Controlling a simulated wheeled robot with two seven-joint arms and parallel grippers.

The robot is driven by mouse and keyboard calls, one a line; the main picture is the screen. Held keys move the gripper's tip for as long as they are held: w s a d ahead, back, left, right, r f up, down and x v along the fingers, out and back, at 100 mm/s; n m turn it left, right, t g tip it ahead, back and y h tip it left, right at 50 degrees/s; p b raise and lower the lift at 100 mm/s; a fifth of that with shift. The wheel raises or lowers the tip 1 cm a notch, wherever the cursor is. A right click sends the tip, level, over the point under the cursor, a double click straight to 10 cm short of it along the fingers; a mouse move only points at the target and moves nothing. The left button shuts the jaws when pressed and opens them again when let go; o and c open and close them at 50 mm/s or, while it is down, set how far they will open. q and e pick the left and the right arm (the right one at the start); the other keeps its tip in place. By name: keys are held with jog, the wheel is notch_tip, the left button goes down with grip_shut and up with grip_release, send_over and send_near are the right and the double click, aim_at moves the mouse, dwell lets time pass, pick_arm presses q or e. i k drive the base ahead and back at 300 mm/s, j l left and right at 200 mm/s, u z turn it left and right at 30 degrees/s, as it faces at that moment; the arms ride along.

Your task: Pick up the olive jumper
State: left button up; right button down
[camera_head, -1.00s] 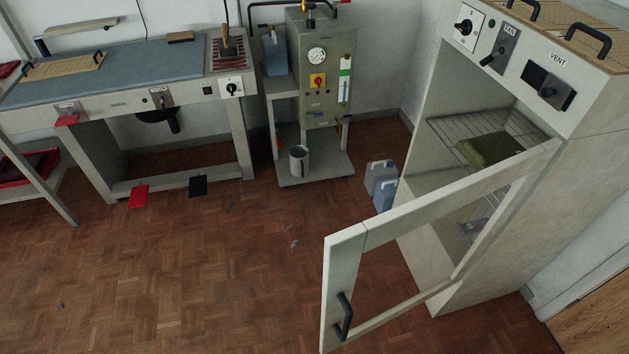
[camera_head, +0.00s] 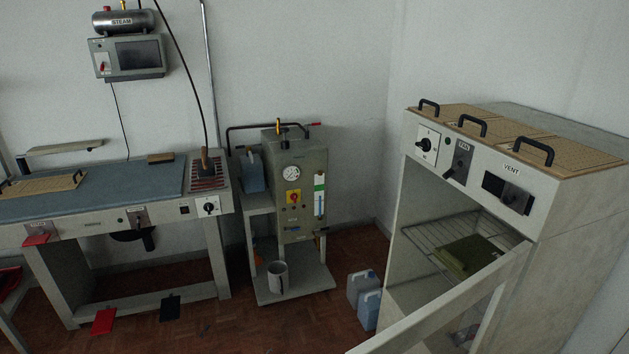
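The olive jumper (camera_head: 466,256) lies folded flat on a wire rack (camera_head: 425,236) inside the pale cabinet (camera_head: 575,215) at the right. The cabinet's door (camera_head: 455,302) stands open towards me, and its top rail passes just in front of the jumper's lower right edge. Neither of my grippers shows in the head view.
An ironing table (camera_head: 120,194) with a blue top stands at the left. A boiler unit (camera_head: 300,170) on a stand is in the middle, with a metal mug (camera_head: 277,277) on its base. Jerrycans (camera_head: 362,297) stand on the floor beside the cabinet. The open door juts into the floor space.

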aim_at(464, 257)
jog(key=z, duration=0.95)
